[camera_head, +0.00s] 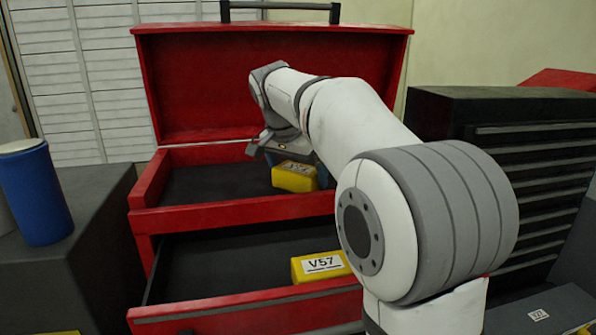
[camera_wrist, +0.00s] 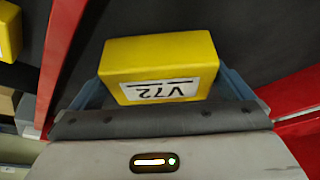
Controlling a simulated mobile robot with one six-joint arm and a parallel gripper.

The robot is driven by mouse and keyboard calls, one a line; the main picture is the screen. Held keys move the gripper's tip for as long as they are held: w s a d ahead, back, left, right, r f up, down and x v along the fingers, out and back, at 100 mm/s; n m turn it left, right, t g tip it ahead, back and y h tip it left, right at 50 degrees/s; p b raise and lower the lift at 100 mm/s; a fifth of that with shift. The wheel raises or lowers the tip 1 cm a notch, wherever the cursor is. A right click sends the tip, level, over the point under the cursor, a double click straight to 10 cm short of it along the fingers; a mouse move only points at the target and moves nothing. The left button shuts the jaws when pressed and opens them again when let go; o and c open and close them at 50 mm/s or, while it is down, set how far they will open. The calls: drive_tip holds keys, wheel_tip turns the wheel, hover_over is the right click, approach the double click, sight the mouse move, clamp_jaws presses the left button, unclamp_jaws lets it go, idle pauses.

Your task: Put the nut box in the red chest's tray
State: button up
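A yellow box marked V72 (camera_wrist: 160,68) is between my gripper's (camera_wrist: 160,80) blue fingers, which meet its two sides in the wrist view. In the head view this yellow box (camera_head: 294,178) is at the right part of the red chest's upper tray (camera_head: 200,215), below my gripper (camera_head: 288,156). I cannot tell whether it touches the tray floor. The red chest (camera_head: 190,80) has its lid up. No label reads "nut"; a second yellow box, marked V57 (camera_head: 321,266), lies in the open lower drawer (camera_head: 240,313).
A blue can (camera_head: 36,195) stands on a dark block (camera_head: 100,240) at left. A dark drawer cabinet (camera_head: 440,110) stands at right. The left part of the upper tray is bare. The second yellow box also shows at the wrist view's left edge (camera_wrist: 8,32).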

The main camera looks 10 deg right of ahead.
drive_tip(key=shift+r, duration=0.1)
drive_tip(key=v, duration=1.2)
